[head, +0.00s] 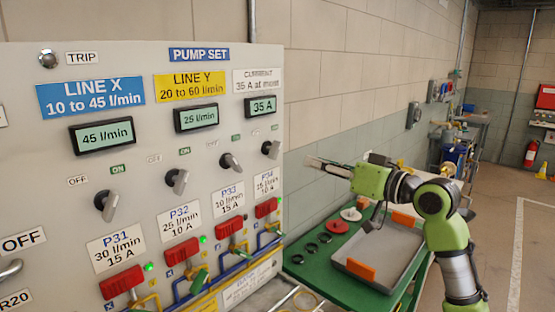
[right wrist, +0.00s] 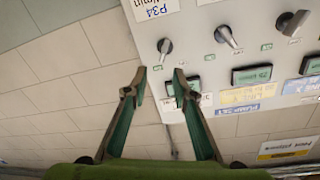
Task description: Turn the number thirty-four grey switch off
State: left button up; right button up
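The P34 switch (head: 270,150) is a grey rotary knob at the right end of the row on the panel. It is tilted up-right, towards its ON mark. Its label (head: 267,183) is below it. In the right wrist view the knob (right wrist: 164,46) shows beyond my fingers, upside down. My right gripper (head: 312,162) is to the right of the panel, fingers pointing left, apart from the switch. In the right wrist view my right gripper (right wrist: 160,80) is open and empty. My left gripper is not in view.
Other grey knobs for P33 (head: 230,162), P32 (head: 177,181) and P31 (head: 105,205) stand left of P34. Red levers (head: 266,208) sit below. Displays (head: 260,105) are above. A green table (head: 310,268) with a tray (head: 398,263) stands under my right arm.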

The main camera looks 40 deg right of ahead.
aim_at(279, 151)
jog(key=shift+m+y, duration=0.7)
jog(key=shift+y, duration=0.1)
jog(key=w+p, duration=0.2)
jog(key=w, duration=0.2)
jog(key=w+p, duration=0.2)
jog(key=w, duration=0.2)
jog(key=w+p, duration=0.1)
jog(key=w, duration=0.3)
jog(key=shift+w+a+r+p, duration=0.1)
jog(key=shift+a+r+p, duration=0.1)
jog(key=shift+a+p, duration=0.15)
jog(key=shift+w+f, duration=0.15)
jog(key=shift+w, duration=0.4)
grip_shut()
